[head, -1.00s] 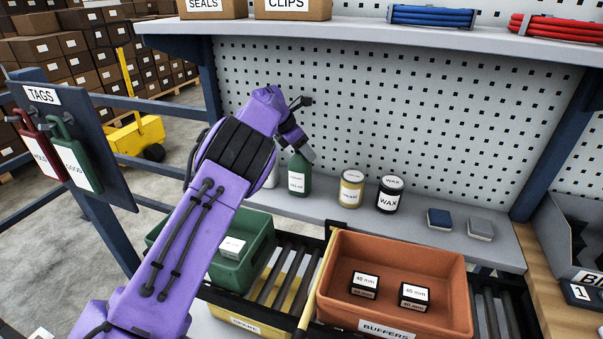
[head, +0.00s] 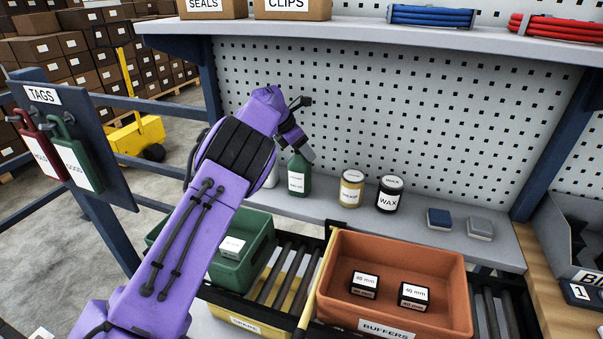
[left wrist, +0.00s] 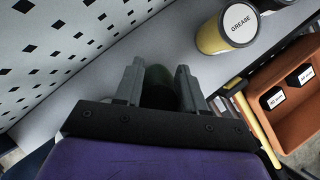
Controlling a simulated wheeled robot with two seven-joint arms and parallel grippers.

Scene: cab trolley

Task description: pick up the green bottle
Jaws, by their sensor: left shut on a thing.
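The green bottle (head: 299,177) with a white label stands upright on the grey shelf (head: 330,204) in the head view, its top hidden by my left gripper (head: 304,150). In the left wrist view the dark green bottle (left wrist: 158,84) sits between the two grey fingers of my left gripper (left wrist: 160,80), which is shut on it. I cannot tell whether the bottle is clear of the shelf. My right gripper is in neither view.
A yellow-labelled grease tin (head: 352,188) and a black wax tin (head: 390,195) stand to the right of the bottle. A green bin (head: 262,243) and an orange bin (head: 455,290) sit on rollers in front. A pegboard (head: 420,110) rises behind.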

